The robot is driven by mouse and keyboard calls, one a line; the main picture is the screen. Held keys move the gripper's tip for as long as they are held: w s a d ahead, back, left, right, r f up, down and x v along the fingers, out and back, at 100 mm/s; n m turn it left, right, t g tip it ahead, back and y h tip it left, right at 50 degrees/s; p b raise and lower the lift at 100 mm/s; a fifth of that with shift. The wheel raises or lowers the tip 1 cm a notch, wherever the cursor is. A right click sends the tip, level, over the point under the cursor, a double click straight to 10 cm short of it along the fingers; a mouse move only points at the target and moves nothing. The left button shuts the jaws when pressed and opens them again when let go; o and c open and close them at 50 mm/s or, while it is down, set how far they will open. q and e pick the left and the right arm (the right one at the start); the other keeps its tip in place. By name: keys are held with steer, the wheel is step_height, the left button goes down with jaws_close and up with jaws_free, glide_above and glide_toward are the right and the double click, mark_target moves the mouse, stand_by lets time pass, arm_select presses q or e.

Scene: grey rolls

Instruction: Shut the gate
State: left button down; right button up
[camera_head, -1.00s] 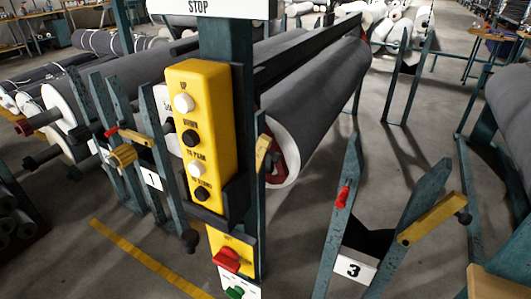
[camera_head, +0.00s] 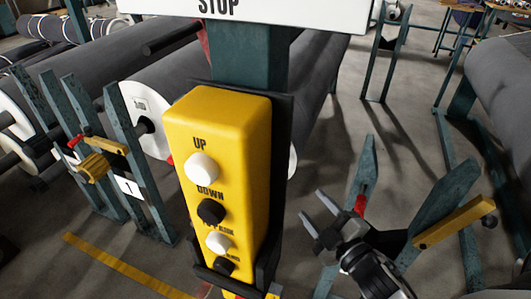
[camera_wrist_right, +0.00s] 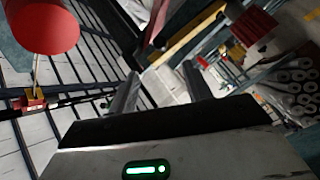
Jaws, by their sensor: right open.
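A yellow bar (camera_head: 455,222), seemingly the gate, is fixed to the right post (camera_head: 440,195) of the teal stand on the right in the head view. It slants up to the right, away from the left post (camera_head: 364,170), which carries a red piece (camera_head: 361,204). My right gripper (camera_head: 311,205) is open and empty, with its fingers to the left of the left post. Its fingers also show in the right wrist view (camera_wrist_right: 160,92); a yellow bar (camera_wrist_right: 188,40) lies beyond them, but I cannot tell which one. My left gripper is out of view.
A yellow button box (camera_head: 222,180) on a teal column stands close in front, left of my right gripper. Behind it lie large grey rolls (camera_head: 75,85). A second stand, with a label 1 (camera_head: 128,187), is at left. Grey floor shows between the stands.

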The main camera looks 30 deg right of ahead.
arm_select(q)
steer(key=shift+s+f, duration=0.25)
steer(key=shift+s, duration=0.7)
arm_select(e)
steer(key=w, duration=1.4)
steer(key=shift+w+a, duration=0.2)
steer(key=shift+a, duration=0.2)
steer(key=shift+r, duration=0.15)
